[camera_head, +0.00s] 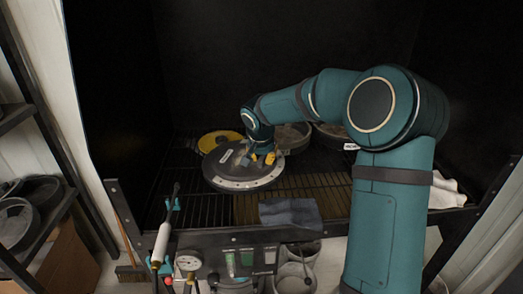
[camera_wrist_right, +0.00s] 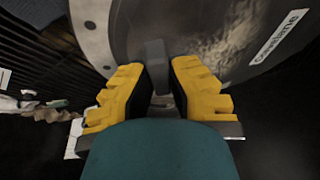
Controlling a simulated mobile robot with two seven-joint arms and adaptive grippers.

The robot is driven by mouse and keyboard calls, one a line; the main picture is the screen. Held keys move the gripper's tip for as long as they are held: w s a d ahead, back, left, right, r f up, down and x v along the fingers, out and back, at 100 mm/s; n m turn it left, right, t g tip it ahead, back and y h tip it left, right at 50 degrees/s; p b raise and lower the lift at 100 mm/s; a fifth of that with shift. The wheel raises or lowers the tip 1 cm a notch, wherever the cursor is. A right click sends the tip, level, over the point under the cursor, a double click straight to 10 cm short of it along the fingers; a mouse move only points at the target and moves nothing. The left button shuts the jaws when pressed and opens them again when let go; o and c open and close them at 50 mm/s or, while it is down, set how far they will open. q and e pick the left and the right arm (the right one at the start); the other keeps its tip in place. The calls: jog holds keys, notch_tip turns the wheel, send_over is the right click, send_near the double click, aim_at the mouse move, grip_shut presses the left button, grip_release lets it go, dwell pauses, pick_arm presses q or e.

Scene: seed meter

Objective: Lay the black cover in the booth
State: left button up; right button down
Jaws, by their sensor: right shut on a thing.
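The black cover (camera_head: 232,174), a dark round disc with a paler rim with holes, is over the slatted grate of the booth (camera_head: 185,185), near its middle. My right gripper (camera_head: 262,158) is at the right part of the cover. In the right wrist view, its yellow fingers (camera_wrist_right: 157,88) are shut on a small grey grip piece (camera_wrist_right: 155,52) on the cover. The cover's rim (camera_wrist_right: 88,25) and a white label show there too. I cannot tell whether the cover touches the grate. My left gripper is not in view.
A yellow round part (camera_head: 216,140) lies behind the cover, partly hidden by it. Round metal parts (camera_head: 293,136) stand behind my gripper. A grey cloth (camera_head: 290,212) lies at the front edge, and a white cloth (camera_head: 446,192) at right. A gauge (camera_head: 187,262) is on the front.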

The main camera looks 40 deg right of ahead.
jog(key=shift+f+b, duration=1.75)
jog(key=shift+f, duration=1.6)
jog(key=shift+f+b, duration=0.35)
jog(key=shift+b, duration=0.05)
jog(key=c, duration=1)
grip_release()
jog(key=v, duration=1.2)
jog(key=shift+d, duration=0.1)
